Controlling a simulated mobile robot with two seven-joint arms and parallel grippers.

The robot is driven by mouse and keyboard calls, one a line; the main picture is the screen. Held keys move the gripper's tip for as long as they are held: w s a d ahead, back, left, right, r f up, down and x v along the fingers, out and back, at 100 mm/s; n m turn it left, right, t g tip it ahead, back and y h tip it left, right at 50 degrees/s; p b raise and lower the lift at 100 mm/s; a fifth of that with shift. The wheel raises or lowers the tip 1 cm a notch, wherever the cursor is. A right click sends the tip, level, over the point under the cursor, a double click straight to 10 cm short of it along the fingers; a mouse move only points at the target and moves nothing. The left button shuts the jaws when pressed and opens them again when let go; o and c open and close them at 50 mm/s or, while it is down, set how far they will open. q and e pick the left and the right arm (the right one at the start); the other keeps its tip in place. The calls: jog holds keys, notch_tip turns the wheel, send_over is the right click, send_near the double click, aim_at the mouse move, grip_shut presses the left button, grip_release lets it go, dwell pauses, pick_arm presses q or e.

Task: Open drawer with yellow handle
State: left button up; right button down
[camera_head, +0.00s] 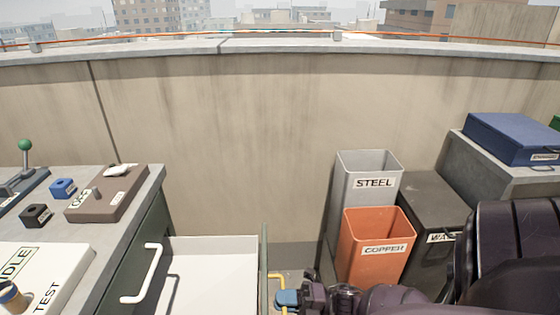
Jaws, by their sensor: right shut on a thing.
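The drawer (212,262) stands pulled out from the dark green cabinet on the left, and its pale inside looks empty. Its thin green front panel (264,262) faces right and carries the yellow handle (275,277). My right gripper (286,298), with a blue fingertip showing, is shut on the yellow handle at the bottom middle. My arm comes in from the lower right. The lower part of the handle and the far finger are partly hidden. My left gripper is not in view.
A white handle (142,274) sticks out from the cabinet above the open drawer. The grey worktop (120,222) holds a brown box (107,193), small blocks and a green-knobbed lever. STEEL (348,190) and COPPER (373,262) bins and a dark bin stand right of the drawer.

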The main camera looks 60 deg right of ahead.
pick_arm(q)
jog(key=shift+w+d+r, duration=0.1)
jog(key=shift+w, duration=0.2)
pick_arm(e)
jog(key=c, duration=1.2)
grip_release()
jog(key=v, duration=1)
jog(key=shift+s+d, duration=0.25)
jog(key=shift+s, duration=0.05)
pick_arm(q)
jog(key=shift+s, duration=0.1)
pick_arm(e)
jog(key=shift+f, duration=0.1)
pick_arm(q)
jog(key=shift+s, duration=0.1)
pick_arm(e)
jog(key=shift+s+d, duration=0.1)
